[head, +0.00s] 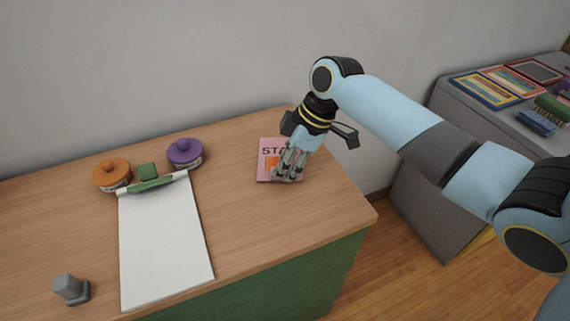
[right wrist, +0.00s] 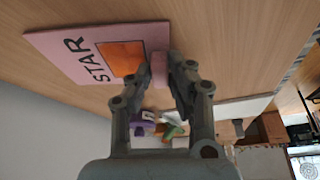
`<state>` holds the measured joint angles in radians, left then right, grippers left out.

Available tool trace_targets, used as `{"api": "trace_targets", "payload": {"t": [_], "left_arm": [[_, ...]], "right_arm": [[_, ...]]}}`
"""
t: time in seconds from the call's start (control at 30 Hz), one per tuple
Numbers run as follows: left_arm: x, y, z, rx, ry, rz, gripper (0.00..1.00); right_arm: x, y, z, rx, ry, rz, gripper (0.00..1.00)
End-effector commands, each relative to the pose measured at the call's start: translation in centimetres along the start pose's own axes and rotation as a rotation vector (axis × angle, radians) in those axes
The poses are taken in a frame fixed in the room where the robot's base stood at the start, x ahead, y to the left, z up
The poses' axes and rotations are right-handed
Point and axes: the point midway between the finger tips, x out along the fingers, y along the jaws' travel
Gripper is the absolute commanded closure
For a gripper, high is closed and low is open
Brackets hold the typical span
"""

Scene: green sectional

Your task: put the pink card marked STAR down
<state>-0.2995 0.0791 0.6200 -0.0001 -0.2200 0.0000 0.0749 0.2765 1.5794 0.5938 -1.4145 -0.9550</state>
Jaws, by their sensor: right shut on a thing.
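The pink card marked STAR (head: 265,171) has an orange square and is at the right part of the wooden table (head: 245,215), flat to its top; whether it touches the wood I cannot tell. My right gripper (head: 284,174) points down over the card's right side and hides part of it. In the right wrist view, the fingers of my right gripper (right wrist: 159,82) are shut on a pink block at the edge of the card (right wrist: 70,42). My left gripper is not in view.
A grey knobbed object (head: 70,289) is front left. Bare wood surrounds the card; the table's right edge is close.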

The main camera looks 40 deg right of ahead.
Motion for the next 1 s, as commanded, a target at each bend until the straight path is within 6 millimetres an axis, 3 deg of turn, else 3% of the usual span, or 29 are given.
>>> {"api": "trace_targets", "payload": {"t": [0.07, 0.1, 0.27, 0.53, 0.67, 1.0], "left_arm": [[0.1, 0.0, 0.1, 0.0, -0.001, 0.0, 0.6], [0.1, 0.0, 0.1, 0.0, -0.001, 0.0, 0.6], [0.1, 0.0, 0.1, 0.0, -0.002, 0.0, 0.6], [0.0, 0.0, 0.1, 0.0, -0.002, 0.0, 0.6], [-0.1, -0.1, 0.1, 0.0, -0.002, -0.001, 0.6], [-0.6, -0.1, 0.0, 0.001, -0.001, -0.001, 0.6]], "right_arm": [[0.2, 0.0, 0.1, 0.001, 0.0, 0.0, 0.98], [0.2, 0.0, 0.1, 0.001, 0.0, 0.0, 0.81], [0.2, 0.0, 0.1, 0.0, 0.0, 0.0, 0.6], [0.1, 0.0, 0.1, 0.0, 0.0, 0.0, 0.59], [-0.9, 0.1, 0.0, -0.001, 0.0, 0.003, 0.59], [-8.2, 0.1, 0.1, -0.004, -0.002, 0.005, 0.59]]}}
